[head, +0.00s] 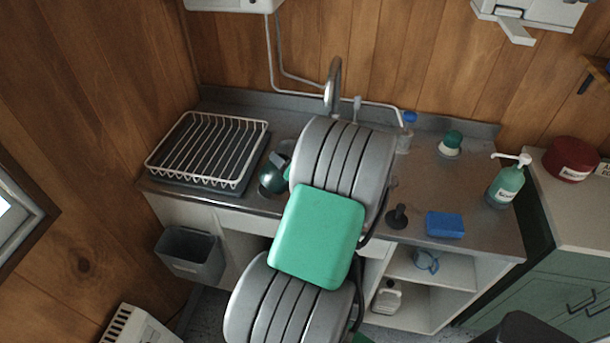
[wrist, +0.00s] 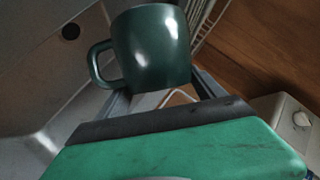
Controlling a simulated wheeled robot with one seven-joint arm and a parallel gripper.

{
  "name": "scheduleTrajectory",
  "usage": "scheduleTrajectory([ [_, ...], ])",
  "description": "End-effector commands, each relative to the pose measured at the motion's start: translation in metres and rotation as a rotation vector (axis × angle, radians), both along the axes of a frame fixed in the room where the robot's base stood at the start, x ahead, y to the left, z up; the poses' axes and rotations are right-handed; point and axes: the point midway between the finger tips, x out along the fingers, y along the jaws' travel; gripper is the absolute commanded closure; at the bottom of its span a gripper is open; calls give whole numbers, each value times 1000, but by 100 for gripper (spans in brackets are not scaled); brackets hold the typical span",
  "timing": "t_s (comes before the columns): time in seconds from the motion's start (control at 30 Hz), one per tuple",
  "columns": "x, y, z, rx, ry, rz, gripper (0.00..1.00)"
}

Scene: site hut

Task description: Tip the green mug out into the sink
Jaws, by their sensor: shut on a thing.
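The dark green mug (head: 271,177) is at the left side of the sink area in the head view, partly behind my arm. In the wrist view the mug (wrist: 152,48) is large, its handle to the left and its top end near the frame's upper edge. My gripper (wrist: 160,86) is shut on the mug, with a finger on either side. The steel sink (wrist: 35,85) lies behind and to the left of the mug in the wrist view, with a dark drain hole. My arm hides most of the basin in the head view. The mug's inside is hard to make out.
A white dish rack (head: 207,148) stands left of the sink, close to the mug. The tap (head: 333,85) rises behind my arm. A black plunger-like item (head: 398,216), a blue sponge (head: 445,224) and a soap bottle (head: 506,182) stand on the right counter.

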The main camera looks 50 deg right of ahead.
Motion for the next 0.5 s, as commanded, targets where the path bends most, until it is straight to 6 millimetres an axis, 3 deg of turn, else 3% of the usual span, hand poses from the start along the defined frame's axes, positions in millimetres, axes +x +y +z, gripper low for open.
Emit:
scheduleTrajectory([
  [0.03,7,7,17,-68,40,10,94],
  [0.2,19,24,27,-218,150,11,94],
  [0.5,27,34,77,-315,221,6,94],
])
